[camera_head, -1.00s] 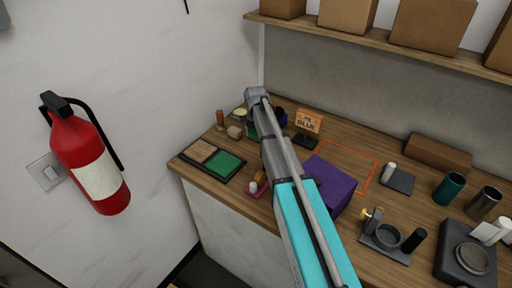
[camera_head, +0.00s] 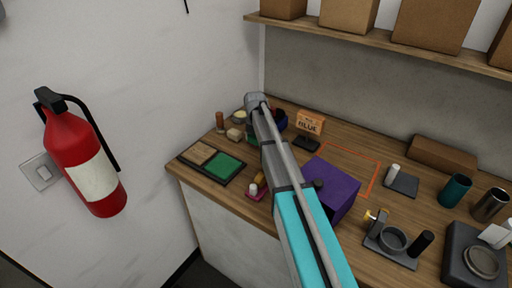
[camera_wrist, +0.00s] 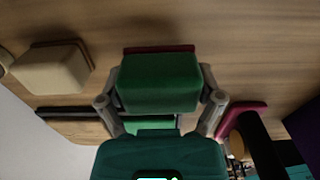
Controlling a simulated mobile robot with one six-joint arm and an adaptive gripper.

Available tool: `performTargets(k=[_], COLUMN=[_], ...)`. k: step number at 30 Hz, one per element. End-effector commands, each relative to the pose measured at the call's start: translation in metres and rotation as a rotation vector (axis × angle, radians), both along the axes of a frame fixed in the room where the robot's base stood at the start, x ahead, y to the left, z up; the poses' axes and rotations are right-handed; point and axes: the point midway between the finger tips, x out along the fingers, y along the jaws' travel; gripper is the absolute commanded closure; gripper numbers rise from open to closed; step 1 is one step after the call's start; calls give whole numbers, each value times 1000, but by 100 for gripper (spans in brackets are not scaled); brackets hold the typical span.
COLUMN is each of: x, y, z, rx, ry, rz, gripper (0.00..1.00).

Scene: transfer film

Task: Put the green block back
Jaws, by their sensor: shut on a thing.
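The green block (camera_wrist: 158,82) is between the two fingers of my gripper (camera_wrist: 158,95) in the wrist view, and the gripper is shut on it. A flat black tray (camera_head: 187,157) with a tan square and a green square (camera_head: 224,165) lies at the left end of the counter. Part of a green surface (camera_wrist: 150,124) shows below the block in the wrist view, mostly hidden by my gripper. In the head view my arm hides most of the gripper, which is over the counter to the right of the tray. I cannot tell the block's height.
A cream block (camera_wrist: 48,70) stands left of the gripper. An orange sign (camera_head: 311,122) stands behind. An orange outline (camera_head: 365,188) marks clear counter. A fire extinguisher (camera_head: 85,160) hangs on the left wall.

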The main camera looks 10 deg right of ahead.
Motion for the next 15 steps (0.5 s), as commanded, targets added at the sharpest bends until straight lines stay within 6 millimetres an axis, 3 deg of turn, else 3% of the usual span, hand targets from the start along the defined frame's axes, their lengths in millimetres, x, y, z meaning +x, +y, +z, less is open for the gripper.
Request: performTargets(k=[6,15], x=[-1,-1], y=[0,0], z=[-21,-24], rx=[0,0], ry=[0,0], rz=[0,0], gripper=[53,53])
